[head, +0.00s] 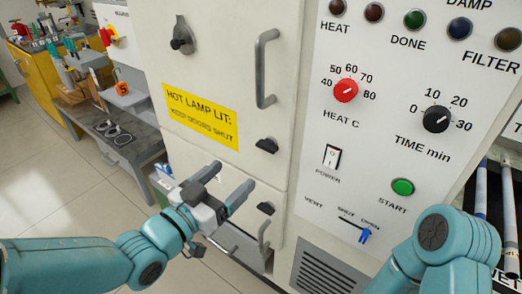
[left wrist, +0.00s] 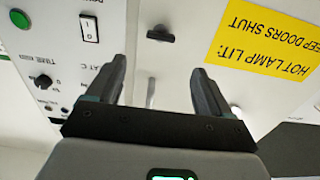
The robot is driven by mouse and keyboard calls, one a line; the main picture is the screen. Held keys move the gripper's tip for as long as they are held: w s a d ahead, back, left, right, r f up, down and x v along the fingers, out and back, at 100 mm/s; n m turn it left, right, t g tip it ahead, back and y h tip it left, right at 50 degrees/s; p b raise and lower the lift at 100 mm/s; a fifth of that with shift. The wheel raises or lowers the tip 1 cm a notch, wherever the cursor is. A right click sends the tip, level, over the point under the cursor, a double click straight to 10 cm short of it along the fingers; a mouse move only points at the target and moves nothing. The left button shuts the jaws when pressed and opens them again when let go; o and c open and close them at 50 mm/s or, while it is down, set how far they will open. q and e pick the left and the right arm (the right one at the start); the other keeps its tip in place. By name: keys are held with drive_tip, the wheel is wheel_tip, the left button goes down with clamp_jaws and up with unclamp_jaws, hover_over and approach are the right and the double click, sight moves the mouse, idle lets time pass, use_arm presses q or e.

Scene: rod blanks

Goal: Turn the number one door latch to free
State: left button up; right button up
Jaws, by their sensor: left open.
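A dark latch (head: 267,145) sits at the lower right of the upper white door, below its grey bar handle (head: 266,68). A second dark latch (head: 265,208) is on the lower door. No number shows by either latch. My left gripper (head: 232,177) is open and empty in front of the doors, below the yellow sign and apart from both latches. In the left wrist view its fingers (left wrist: 158,64) are spread, with a dark latch (left wrist: 160,33) beyond their tips and a grey handle (left wrist: 151,92) between them. My right arm shows at the right; its gripper is out of view.
A yellow sign (head: 201,115) is on the upper door. The control panel right of the doors has a red knob (head: 346,90), a power switch (head: 332,156) and a blue vent slider (head: 365,235). A grey bench (head: 131,144) stands left over open floor.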

sight(264, 148)
use_arm(q)
drive_tip(key=x, duration=1.1)
drive_tip(key=shift+p, duration=0.4)
drive_tip(key=shift+w, duration=0.1)
drive_tip(key=shift+f, duration=0.1)
drive_tip(key=c, duration=1)
